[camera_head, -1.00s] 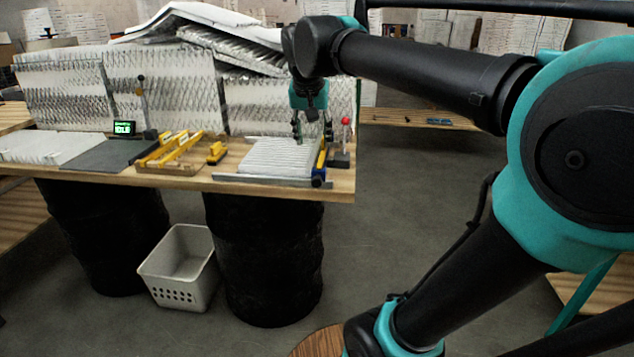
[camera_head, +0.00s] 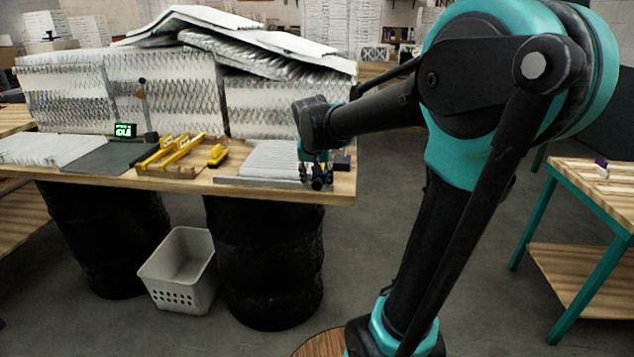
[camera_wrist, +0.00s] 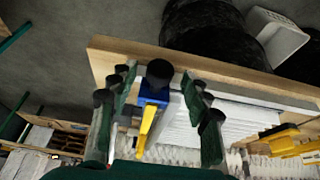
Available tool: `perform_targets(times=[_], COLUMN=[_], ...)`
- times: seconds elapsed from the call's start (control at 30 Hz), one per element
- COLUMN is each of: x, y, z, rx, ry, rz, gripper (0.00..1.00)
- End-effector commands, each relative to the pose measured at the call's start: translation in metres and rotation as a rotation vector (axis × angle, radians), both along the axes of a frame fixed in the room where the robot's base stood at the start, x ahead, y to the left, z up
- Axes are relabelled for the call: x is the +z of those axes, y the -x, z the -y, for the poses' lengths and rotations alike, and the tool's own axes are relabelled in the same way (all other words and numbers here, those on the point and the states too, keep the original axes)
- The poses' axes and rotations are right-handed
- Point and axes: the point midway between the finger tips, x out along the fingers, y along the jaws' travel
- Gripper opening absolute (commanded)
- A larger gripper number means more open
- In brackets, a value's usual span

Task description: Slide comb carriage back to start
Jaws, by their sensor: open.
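The comb carriage is a yellow bar with a blue end block and a round black knob (camera_wrist: 159,70) in the wrist view. It stands at the end of the pleated white filter, by the board's front edge. My gripper (camera_wrist: 157,88) is open, with its fingers on both sides of the knob and blue block. I cannot tell whether they touch. In the head view my gripper (camera_head: 318,172) is low over the table's front right corner, and it and my arm hide most of the carriage. The white filter (camera_head: 270,160) lies left of it, behind a metal rail (camera_head: 260,182).
Yellow frames (camera_head: 170,152) and a dark mat (camera_head: 105,157) lie further left on the wooden table. A small green-lit display (camera_head: 125,130) stands behind them. A black block (camera_head: 341,163) is close to my gripper's right. A white basket (camera_head: 180,265) sits on the floor below.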

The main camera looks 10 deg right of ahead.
Motion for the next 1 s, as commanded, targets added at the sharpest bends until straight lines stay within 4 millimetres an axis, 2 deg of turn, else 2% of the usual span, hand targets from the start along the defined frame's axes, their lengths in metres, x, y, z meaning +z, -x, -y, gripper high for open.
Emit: perform_targets(times=[0.13, 0.43, 0.8, 0.83, 1.0], x=[-0.0077, -0.0092, -0.009, -0.009, -0.009], y=[-0.0028, -0.0031, -0.0031, -0.0031, -0.0029], z=[0.0011, 0.0013, 0.0013, 0.0013, 0.0013], rx=[-0.001, -0.001, 0.0, 0.0, 0.0], ry=[0.0, 0.0, 0.0, 0.0, 0.0], rz=[0.0, 0.0, 0.0, 0.0, -0.001], gripper=[0.48, 0.48, 0.02, 0.0, 0.0])
